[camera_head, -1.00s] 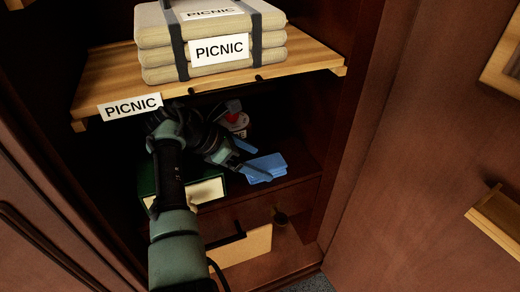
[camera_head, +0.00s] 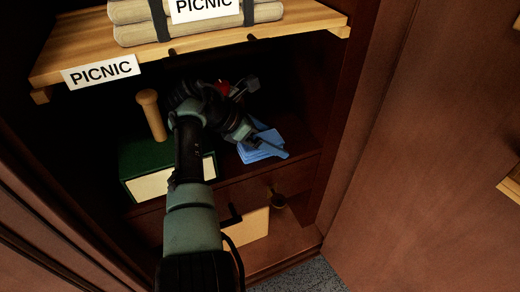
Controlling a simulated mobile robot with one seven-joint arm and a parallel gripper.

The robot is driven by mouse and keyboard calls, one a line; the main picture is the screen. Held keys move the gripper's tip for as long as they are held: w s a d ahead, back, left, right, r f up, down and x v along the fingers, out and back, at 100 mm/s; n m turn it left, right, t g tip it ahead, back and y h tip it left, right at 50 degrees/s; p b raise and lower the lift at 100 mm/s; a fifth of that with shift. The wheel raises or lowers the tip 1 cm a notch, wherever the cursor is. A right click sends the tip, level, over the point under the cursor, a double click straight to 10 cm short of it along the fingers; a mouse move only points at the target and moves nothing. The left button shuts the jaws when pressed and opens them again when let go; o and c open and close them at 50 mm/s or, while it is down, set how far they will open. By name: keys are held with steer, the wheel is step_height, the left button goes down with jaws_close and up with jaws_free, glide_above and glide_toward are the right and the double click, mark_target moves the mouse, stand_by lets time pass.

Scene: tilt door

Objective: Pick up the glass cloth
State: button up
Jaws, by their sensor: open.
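The glass cloth (camera_head: 262,150) is a folded light-blue cloth lying on the lower shelf inside the cabinet, near the shelf's front edge. My gripper (camera_head: 262,112) reaches into the cabinet from the left and is over the cloth, with its fingers apart. One finger extends to the front over the cloth, and the other is farther back. I cannot tell whether the near finger touches the cloth. My gripper hides the cloth's left and back parts.
A dark green box (camera_head: 143,165) with a pale front stands left of my arm, with a wooden handle (camera_head: 152,115) above it. A wooden shelf (camera_head: 75,50) with rolled picnic blankets (camera_head: 195,22) overhangs the space. A red item (camera_head: 223,87) is behind my gripper. The cabinet door (camera_head: 430,150) is at right.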

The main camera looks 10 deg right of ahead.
steer(key=c, duration=1.3)
steer(key=shift+c, duration=0.2)
steer(key=shift+r, duration=0.2)
